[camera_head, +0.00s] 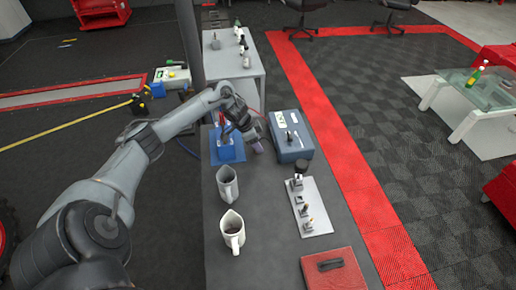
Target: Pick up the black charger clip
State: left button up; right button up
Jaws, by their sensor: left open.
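My left gripper (252,136) is open and hangs over the grey workbench, between a blue stand and a grey-blue box. A small dark clip-like piece (293,138) lies on top of the grey-blue box (304,152), just right of the gripper and apart from it. It may be the black charger clip, but it is too small to be sure. Another dark piece (330,265) lies on a red case at the bench's near end. My right gripper is out of view.
The blue stand (236,155) is left of the gripper, partly hidden. A purple object (258,148) is just below the gripper. The bench (270,265) is clear near the front.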

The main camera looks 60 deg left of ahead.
pick_arm(q)
jog(key=shift+w+f, duration=0.2)
jog(key=shift+f, duration=0.25)
grip_shut()
